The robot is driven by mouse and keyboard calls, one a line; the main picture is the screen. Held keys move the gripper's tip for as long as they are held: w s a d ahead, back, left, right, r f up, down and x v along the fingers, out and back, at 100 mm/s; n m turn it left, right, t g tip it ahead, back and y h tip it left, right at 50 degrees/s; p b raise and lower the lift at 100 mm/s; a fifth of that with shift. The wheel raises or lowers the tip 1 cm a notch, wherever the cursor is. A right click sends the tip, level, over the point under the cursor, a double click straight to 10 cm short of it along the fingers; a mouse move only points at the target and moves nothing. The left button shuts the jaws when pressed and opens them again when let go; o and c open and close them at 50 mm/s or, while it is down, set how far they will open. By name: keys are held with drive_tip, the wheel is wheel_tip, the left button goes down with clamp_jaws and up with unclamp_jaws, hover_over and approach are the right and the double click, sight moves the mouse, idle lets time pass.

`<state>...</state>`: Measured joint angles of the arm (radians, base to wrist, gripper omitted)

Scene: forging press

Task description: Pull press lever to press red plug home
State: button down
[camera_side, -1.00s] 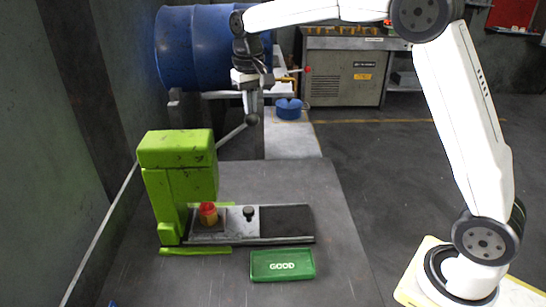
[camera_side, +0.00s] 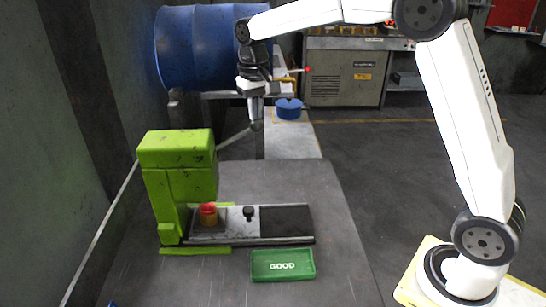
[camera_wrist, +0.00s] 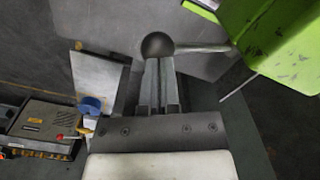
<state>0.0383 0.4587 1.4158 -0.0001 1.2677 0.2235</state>
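The green press (camera_side: 178,180) stands on the left of the table in the side view; a corner of it shows at top right in the wrist view (camera_wrist: 285,45). The red plug (camera_side: 208,208) sits on a brass-coloured piece beside the press column. The press lever (camera_side: 233,139) slants up to the right from the press. Its dark ball knob (camera_wrist: 157,46) is at my fingertips in the wrist view, overlapping them. My gripper (camera_side: 257,123) points down at the lever's end, its fingers close together. The knob looks beside the fingertips rather than clamped; exact contact is unclear.
A green GOOD tray (camera_side: 282,265) lies in front of the press slide (camera_side: 285,220). A blue round object (camera_side: 288,109) sits on the bench behind. A blue drum (camera_side: 195,50) and a grey machine (camera_side: 342,75) stand at the back. The table's right side is clear.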

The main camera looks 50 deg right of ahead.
sight(262, 123)
drive_tip(key=shift+s+d+f, duration=0.2)
drive_tip(key=shift+f, duration=0.5)
drive_tip(key=shift+s+d+f, duration=0.15)
drive_tip(key=shift+f, duration=0.3)
drive_tip(key=shift+s+d+f, duration=0.15)
drive_tip(key=shift+f, duration=0.45)
drive_tip(key=shift+s+d+f, duration=0.15)
drive_tip(key=shift+d+f, duration=0.05)
drive_tip(key=shift+f, duration=0.6)
drive_tip(key=shift+r, duration=0.15)
drive_tip(key=shift+w+a+r, duration=0.15)
drive_tip(key=shift+r, duration=0.5)
drive_tip(key=shift+w+a+r, duration=0.1)
drive_tip(key=shift+r, duration=0.55)
